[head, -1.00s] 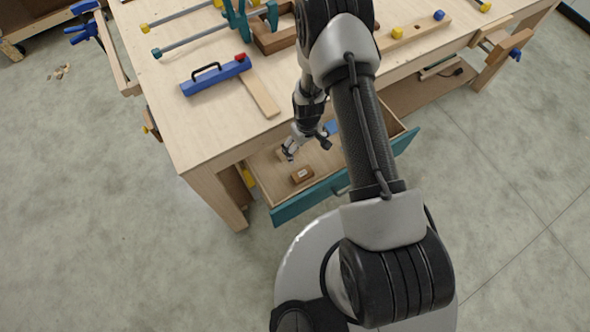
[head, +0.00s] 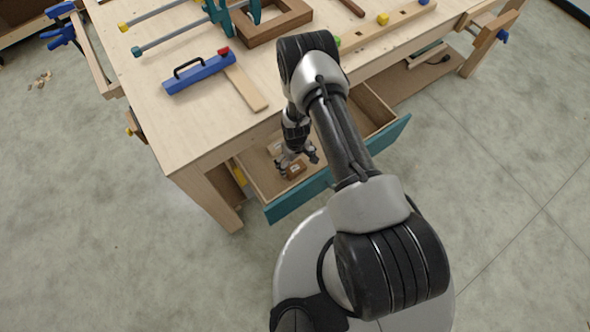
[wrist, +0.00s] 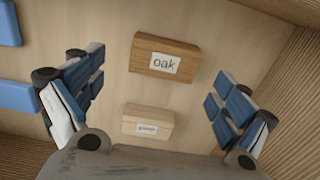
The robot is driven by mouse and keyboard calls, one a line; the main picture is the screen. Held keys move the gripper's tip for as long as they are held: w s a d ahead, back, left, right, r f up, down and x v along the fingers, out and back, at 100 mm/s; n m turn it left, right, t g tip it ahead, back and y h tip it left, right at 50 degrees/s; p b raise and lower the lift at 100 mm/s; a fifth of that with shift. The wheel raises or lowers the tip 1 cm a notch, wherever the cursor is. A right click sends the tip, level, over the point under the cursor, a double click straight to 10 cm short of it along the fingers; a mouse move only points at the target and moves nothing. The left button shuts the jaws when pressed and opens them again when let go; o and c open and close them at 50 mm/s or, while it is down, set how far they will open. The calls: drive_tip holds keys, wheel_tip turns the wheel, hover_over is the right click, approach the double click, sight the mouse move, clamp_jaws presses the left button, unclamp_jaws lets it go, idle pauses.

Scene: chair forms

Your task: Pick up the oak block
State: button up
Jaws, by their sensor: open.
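The oak block (wrist: 150,47) is brown with a white label reading "oak". It lies in the open drawer, and in the wrist view it sits beyond and between my spread fingers. It also shows in the head view (head: 296,172), partly covered by my gripper. My gripper (head: 297,165) is open and empty above the drawer floor; its blue-padded fingers stand wide apart in the wrist view (wrist: 156,100). A paler block (wrist: 148,111) with a small blurred label lies beside the oak block, nearer the gripper body.
The drawer's teal front (head: 297,201) and its side walls enclose the space. Two blue pieces (wrist: 15,97) lie at the left in the wrist view. The workbench (head: 190,118) overhangs the drawer's back, with a blue tool (head: 199,74) and clamps on top.

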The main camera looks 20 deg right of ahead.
sight(295, 168)
drive_tip(key=f, duration=0.2)
drive_tip(key=f+b, duration=0.1)
drive_tip(key=f, duration=0.1)
drive_tip(key=shift+s+a+f, duration=0.2)
drive_tip(key=shift+f, duration=0.15)
drive_tip(key=shift+c, duration=0.4)
drive_tip(key=c, duration=1.1)
